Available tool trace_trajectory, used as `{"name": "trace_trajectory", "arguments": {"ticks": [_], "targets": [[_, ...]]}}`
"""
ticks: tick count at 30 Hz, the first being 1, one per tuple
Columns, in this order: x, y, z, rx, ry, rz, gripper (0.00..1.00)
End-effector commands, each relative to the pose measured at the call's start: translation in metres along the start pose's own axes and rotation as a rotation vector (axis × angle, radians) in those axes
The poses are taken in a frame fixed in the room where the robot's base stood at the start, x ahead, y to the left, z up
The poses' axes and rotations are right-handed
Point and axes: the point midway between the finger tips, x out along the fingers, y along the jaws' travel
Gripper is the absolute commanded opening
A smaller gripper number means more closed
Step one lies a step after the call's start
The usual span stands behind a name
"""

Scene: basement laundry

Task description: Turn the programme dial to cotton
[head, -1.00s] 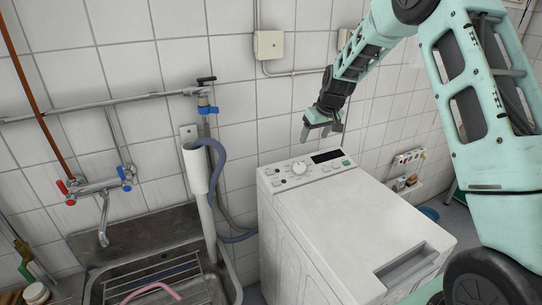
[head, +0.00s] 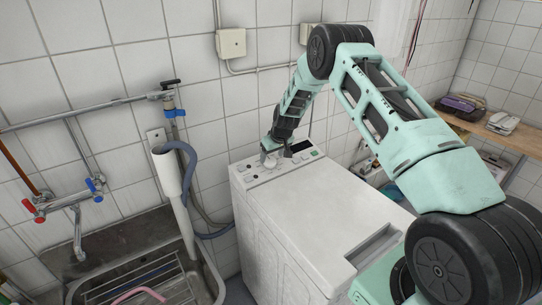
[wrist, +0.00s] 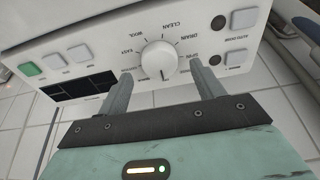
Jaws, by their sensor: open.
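The programme dial (wrist: 158,58) is a round white knob on the washing machine's (wrist: 105,40) panel, with words printed around it; WOOL, CLEAN and DRAIN are legible. I cannot make out the word cotton or surely tell where the dial points. In the head view the dial (head: 270,163) sits on the rear top of the white washer (head: 300,205), partly behind the fingers. My gripper (wrist: 161,70) is open, its two grey fingers reaching toward either side of the dial; I cannot tell whether they touch it. It also shows in the head view (head: 277,154), just above the panel.
A dark display (wrist: 78,88), a green button (wrist: 30,69) and several white buttons lie near the dial. A sink (head: 150,275) with a grey drain hose (head: 190,165) is left of the washer. A wooden shelf (head: 490,125) stands at the right. The tiled wall is close behind.

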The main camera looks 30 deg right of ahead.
Motion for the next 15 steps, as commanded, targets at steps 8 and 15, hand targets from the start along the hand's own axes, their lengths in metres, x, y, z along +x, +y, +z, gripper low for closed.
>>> {"name": "trace_trajectory", "arguments": {"ticks": [8, 15], "targets": [[0.024, 0.000, -0.001, -0.001, 0.000, 0.000, 0.67], [0.027, 0.000, 0.000, -0.001, 0.001, 0.000, 0.67]]}}
